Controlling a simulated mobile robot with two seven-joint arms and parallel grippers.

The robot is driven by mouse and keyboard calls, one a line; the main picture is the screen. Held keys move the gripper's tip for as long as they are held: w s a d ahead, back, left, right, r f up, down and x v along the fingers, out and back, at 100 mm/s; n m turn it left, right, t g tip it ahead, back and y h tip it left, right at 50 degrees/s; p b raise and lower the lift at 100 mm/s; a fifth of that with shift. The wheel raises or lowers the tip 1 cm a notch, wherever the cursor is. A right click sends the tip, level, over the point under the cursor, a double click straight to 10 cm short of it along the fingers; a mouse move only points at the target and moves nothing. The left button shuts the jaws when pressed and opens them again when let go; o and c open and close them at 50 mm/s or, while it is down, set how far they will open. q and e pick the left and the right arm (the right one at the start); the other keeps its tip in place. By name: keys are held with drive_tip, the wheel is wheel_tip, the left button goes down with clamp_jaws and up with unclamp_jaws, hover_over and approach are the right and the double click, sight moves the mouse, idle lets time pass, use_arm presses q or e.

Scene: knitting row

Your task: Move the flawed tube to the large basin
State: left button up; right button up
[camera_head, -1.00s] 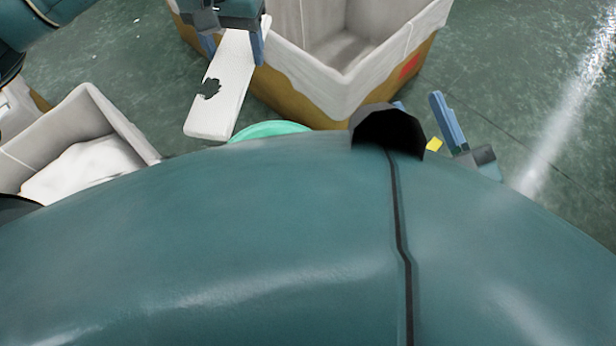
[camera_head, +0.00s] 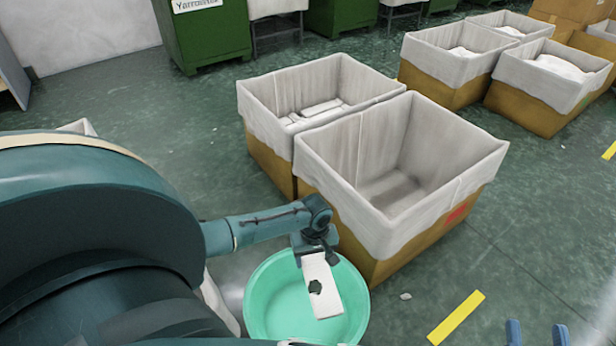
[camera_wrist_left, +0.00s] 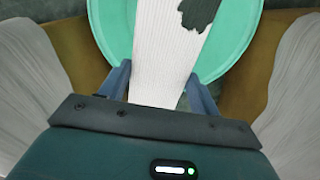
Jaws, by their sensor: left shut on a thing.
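The flawed tube (camera_head: 326,301) is a flat white knitted piece with a dark ragged hole. It also shows in the left wrist view (camera_wrist_left: 158,45). My left gripper (camera_head: 316,248) is shut on one end of it, and the tube hangs from the jaws above the green basin (camera_head: 265,305). The round basin stands on the floor; it also shows in the left wrist view (camera_wrist_left: 110,25). I cannot tell whether the tube's lower end touches the basin. My right gripper (camera_head: 537,330) shows only as two blue fingers, apart and empty, at the bottom right edge.
An empty lined box (camera_head: 440,215) with a red mark stands right behind the basin. A second lined box (camera_head: 262,115) holds white pieces. More boxes (camera_head: 440,75) stand at the back right. Yellow tape (camera_head: 456,317) marks the floor; the floor at right is largely clear.

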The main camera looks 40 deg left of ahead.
use_arm(q)
drive_tip(key=s+a+f+b, duration=0.1)
drive_tip(key=s+f+b, duration=0.1)
drive_tip(key=f, duration=0.3)
drive_tip(key=s+a+f+n+b, duration=0.1)
drive_tip(key=s+f+b, duration=0.1)
drive_tip(key=f+b, duration=0.2)
drive_tip(key=shift+a+f+b, duration=0.25)
drive_tip(key=shift+f+b, duration=0.15)
drive_tip(key=shift+f, duration=0.1)
use_arm(e)
drive_tip(key=r+n+t+y, duration=0.1)
drive_tip(key=r, duration=0.1)
drive_tip(key=w+r+n+t+y, duration=0.1)
drive_tip(key=y, duration=0.1)
drive_tip(key=shift+a+r, duration=0.1)
drive_tip(key=shift+r, duration=0.3)
use_arm(q)
drive_tip(key=shift+s, duration=0.1)
drive_tip(key=o, duration=1)
drive_tip(key=shift+o, duration=0.2)
drive_tip(key=shift+r, duration=0.1)
